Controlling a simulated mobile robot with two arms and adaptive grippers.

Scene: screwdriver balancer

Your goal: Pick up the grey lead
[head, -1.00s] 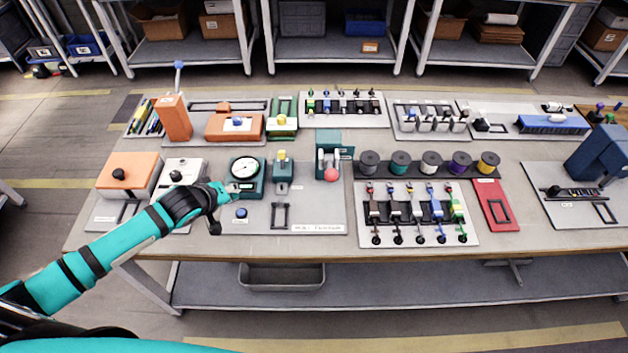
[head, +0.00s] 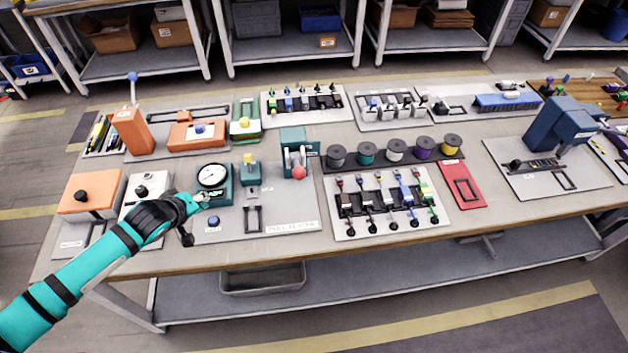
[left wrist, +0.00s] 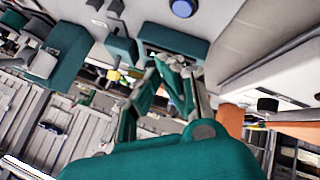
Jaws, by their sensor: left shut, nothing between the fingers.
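A rack (head: 388,222) at the front middle of the table holds several upright leads with coloured parts. A pale grey-looking lead (head: 391,196) stands near its middle, but it is too small to tell surely which one is the grey lead. My left gripper (head: 198,204) is far to the left of this rack, at the teal dial gauge (head: 213,177). It is shut and empty, and its fingers also show in the left wrist view (left wrist: 170,88). I cannot tell whether it touches the gauge. My right gripper is out of view.
A row of spools (head: 396,151) stands behind the lead rack, and a red tray (head: 461,184) lies to its right. A teal press with a red knob (head: 298,160) stands between my left gripper and the rack. An orange box (head: 91,196) is at the left.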

